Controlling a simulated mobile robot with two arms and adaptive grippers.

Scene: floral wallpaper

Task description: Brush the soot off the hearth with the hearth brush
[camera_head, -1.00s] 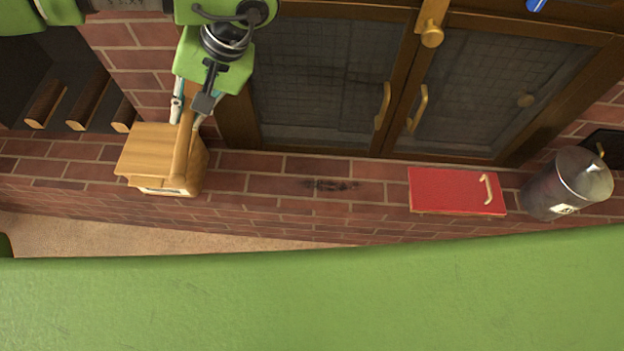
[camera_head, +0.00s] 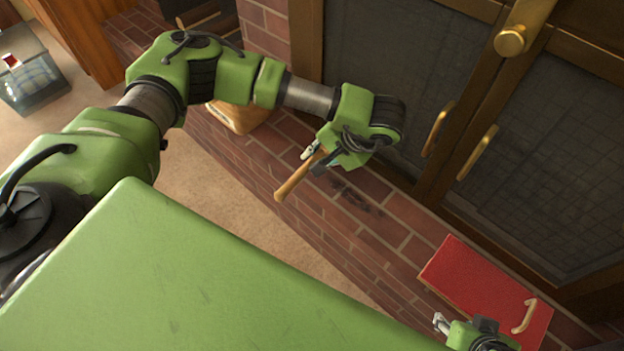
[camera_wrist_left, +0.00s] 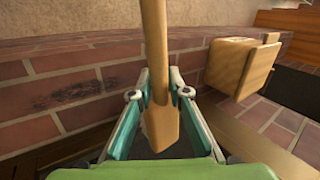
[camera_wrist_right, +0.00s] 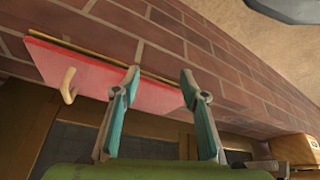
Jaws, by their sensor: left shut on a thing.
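The hearth brush (camera_head: 295,180) shows a pale wooden handle in the head view. My left gripper (camera_head: 317,162) is shut on it above the brick hearth (camera_head: 396,232). In the left wrist view the brush (camera_wrist_left: 155,50) stands between the fingers (camera_wrist_left: 158,97), its wider wooden part low between them. Its bristles are mostly hidden. The dark soot patch (camera_head: 355,198) lies on the bricks just right of the left gripper; it also shows in the left wrist view (camera_wrist_left: 70,92). My right gripper (camera_wrist_right: 158,76) is open and empty near the red box; its tip enters the head view (camera_head: 440,323).
A red box or lid with a pale handle (camera_head: 480,285) lies on the hearth to the right. A wooden box (camera_wrist_left: 240,66) stands on the hearth's other side. Dark mesh doors with brass handles (camera_head: 440,128) back the hearth. A clear bin (camera_head: 35,85) is far left.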

